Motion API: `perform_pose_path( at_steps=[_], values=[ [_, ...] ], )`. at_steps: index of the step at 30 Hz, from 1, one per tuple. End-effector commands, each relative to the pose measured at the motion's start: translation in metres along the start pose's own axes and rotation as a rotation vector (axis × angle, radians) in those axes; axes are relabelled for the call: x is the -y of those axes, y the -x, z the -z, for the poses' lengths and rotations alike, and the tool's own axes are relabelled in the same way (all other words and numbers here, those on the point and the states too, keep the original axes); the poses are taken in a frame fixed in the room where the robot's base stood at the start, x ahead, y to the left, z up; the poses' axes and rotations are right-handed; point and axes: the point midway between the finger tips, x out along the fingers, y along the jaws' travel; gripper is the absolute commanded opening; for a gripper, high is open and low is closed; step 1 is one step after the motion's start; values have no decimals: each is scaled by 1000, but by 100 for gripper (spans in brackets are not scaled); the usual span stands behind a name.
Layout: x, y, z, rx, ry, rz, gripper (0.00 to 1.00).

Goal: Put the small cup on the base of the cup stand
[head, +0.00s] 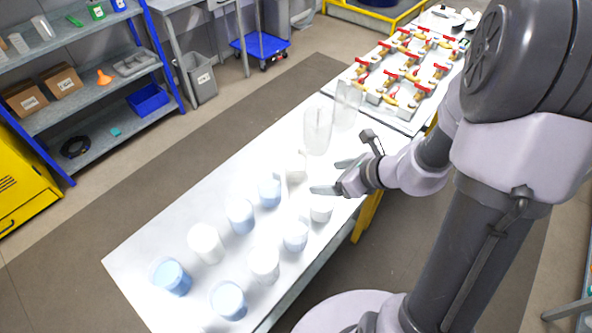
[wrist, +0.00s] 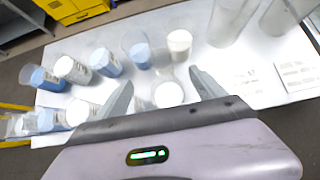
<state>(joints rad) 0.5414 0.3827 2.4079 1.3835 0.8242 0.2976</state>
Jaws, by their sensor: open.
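My gripper (head: 330,177) is open above the white table, its fingers pointing left over the cups. In the wrist view the open fingers (wrist: 160,80) stand apart, and a clear cup with white contents (wrist: 168,95) shows between and below them; I cannot tell whether they touch it. In the head view a white-filled cup (head: 320,212) stands just below the gripper, and another (head: 296,168) stands to its left. Several cups with blue or white contents stand in two rows. I cannot tell which is the small cup, and I cannot make out a cup stand.
Two tall clear vessels (head: 317,130) (head: 347,104) stand behind the gripper. A board with red-handled fittings (head: 405,68) lies at the table's far end. The table's near left strip (head: 130,258) is bare. Shelves (head: 85,92) and a grey bin (head: 200,80) stand beyond the aisle.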

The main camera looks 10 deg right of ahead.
Motion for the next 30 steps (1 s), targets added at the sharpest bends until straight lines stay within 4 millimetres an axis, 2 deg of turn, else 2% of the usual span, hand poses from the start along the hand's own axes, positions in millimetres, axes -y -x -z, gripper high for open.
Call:
perform_pose_path(
  at_steps=[1, 6, 11, 18, 21, 26, 30],
  values=[
    [-2, -20, 5, -2, 3, -6, 80],
    [-2, -65, 4, -2, 6, -5, 80],
    [-1, -84, 2, -1, 5, -2, 80],
    [-1, -129, 7, -1, 7, -3, 80],
    [-1, -135, 6, -1, 8, -2, 80],
    [-1, -134, 5, -1, 8, -2, 80],
    [-1, -134, 5, 0, 8, -2, 57]
  ],
)
